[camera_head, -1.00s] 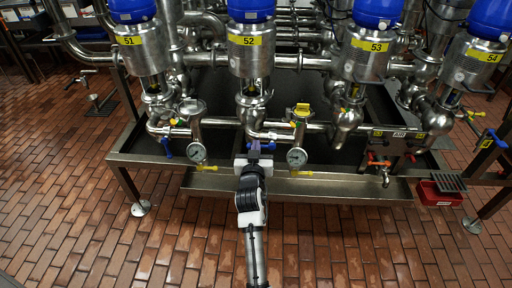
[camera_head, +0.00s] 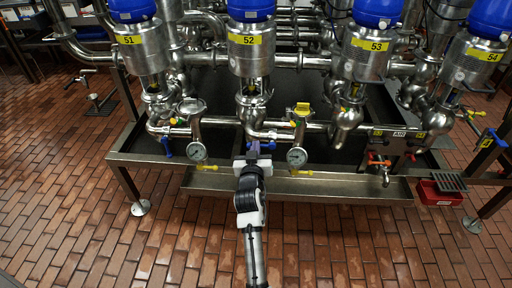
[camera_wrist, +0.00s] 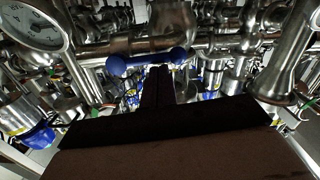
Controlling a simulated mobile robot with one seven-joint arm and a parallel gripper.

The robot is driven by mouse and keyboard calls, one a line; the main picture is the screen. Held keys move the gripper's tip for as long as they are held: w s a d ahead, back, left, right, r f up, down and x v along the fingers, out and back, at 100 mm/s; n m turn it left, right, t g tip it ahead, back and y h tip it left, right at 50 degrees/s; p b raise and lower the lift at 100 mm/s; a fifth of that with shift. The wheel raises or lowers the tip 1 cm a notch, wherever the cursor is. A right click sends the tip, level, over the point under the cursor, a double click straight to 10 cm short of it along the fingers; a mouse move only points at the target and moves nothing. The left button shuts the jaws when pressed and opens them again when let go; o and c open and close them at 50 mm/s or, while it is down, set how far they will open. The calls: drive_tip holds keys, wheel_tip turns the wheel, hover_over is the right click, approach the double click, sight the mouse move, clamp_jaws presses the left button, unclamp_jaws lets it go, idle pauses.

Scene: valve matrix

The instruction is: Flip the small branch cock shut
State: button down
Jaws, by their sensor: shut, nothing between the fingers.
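A blue two-ended cock handle (camera_wrist: 147,60) lies roughly crosswise in the wrist view, below a steel pipe. My gripper (camera_wrist: 159,72) has its dark fingers together, with the tips close at the handle's middle. Whether they touch it I cannot tell. In the head view my gripper (camera_head: 253,148) reaches the pipework under the valve labelled 52 (camera_head: 245,40). It largely hides the cock there. Another blue handle (camera_head: 167,147) hangs below the valve labelled 51 (camera_head: 129,40).
Round gauges (camera_head: 297,156) and (camera_head: 196,151) with yellow handles (camera_head: 301,172) flank my gripper. A steel tray (camera_head: 340,187) runs along the front below it. A red bin (camera_head: 440,194) stands at right. The tiled floor in front is clear.

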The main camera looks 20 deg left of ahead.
drive_tip(key=shift+f, duration=0.15)
drive_tip(key=w+d+f+n+p, duration=0.1)
drive_tip(key=f+n, duration=0.5)
drive_tip(key=n, duration=1)
drive_tip(key=shift+d+f+n+t+h+p, duration=0.15)
drive_tip(key=shift+d+n+t+h+p, duration=0.2)
drive_tip(key=shift+d+p, duration=0.65)
drive_tip(key=shift+d, duration=0.15)
